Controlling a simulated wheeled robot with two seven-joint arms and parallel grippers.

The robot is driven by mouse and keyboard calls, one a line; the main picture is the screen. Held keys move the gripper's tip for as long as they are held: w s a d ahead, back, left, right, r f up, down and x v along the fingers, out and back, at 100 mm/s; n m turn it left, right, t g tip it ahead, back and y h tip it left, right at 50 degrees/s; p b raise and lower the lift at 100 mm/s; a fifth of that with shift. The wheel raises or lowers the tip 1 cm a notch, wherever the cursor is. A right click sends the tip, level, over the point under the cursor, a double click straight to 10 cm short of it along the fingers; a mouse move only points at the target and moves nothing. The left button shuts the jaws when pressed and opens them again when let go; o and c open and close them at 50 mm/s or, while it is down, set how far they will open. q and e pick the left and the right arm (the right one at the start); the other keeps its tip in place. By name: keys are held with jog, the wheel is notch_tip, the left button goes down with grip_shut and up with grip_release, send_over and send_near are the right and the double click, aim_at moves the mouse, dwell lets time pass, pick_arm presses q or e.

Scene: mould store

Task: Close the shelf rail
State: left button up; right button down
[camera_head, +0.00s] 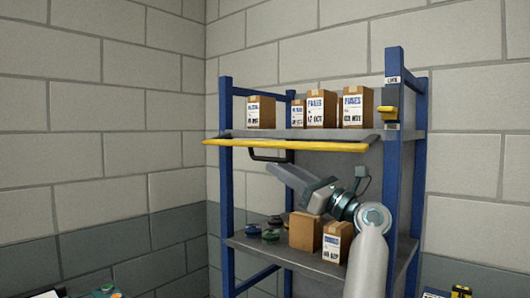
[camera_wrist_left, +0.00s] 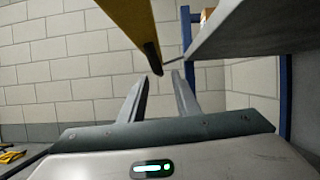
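The yellow shelf rail (camera_head: 300,145) runs along the front of the upper shelf, with its left end sticking out past the left blue post. A black handle (camera_head: 268,157) hangs beneath it. A latch with a yellow lever (camera_head: 388,113) sits on the right post. My left gripper (camera_head: 273,170) is below the rail near the handle, fingers pointing left. In the left wrist view the rail (camera_wrist_left: 128,22) passes above the fingers. The fingers (camera_wrist_left: 160,82) are apart with nothing between them. Contact with the handle cannot be told. My right gripper is out of view.
Several labelled boxes (camera_head: 322,107) stand on the upper shelf (camera_head: 265,134). The lower shelf (camera_head: 275,250) bears two boxes (camera_head: 305,232) and small dark round items (camera_head: 270,235) below my arm. The blue right post (camera_head: 393,180) stands close to my arm. Block wall (camera_head: 110,120) lies behind.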

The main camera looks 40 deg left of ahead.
aim_at(265, 158)
pick_arm(q)
jog(key=p+x, duration=0.2)
jog(key=x, duration=0.3)
jog(key=shift+a+r, duration=0.1)
jog(key=shift+a, duration=0.05)
jog(key=shift+w+a+r, duration=0.1)
jog(key=shift+a, duration=0.4)
grip_shut()
